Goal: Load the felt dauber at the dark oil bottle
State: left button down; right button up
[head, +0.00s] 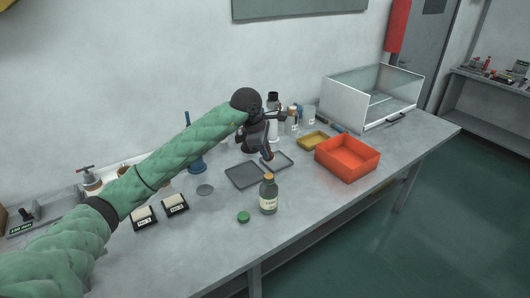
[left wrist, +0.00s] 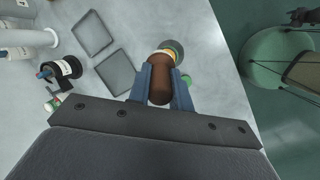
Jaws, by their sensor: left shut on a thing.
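My left gripper (head: 267,157) is above the bench, behind and above the dark oil bottle in the head view. The oil bottle (head: 268,199) stands upright, dark green with a pale label and a brownish neck. In the left wrist view my left gripper (left wrist: 163,82) is shut on the brown, rounded felt dauber (left wrist: 161,73). Past the dauber's far end I see a pale and yellowish ring and a dark round shape, partly hidden; I cannot tell whether dauber and bottle touch. A green cap (head: 243,217) lies beside the bottle.
An orange bin (head: 347,160) and a yellow tray (head: 313,141) stand to the right. A clear-sided case (head: 371,98) is at the back right. The front bench edge is clear.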

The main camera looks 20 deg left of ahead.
pick_arm(q)
jog(key=shift+w+a+f, duration=0.15)
jog(key=shift+w+f, duration=0.05)
jog(key=shift+f, duration=0.3)
jog(key=shift+s+d+f, duration=0.25)
jog(key=shift+f, duration=0.7)
jog(key=shift+w+a+f, duration=0.1)
jog(key=shift+f, duration=0.5)
jog(key=shift+w+a+f, duration=0.1)
jog(key=shift+f, duration=0.45)
jog(key=shift+s+d+f, duration=0.1)
jog(key=shift+f, duration=0.25)
jog(key=shift+f, duration=0.1)
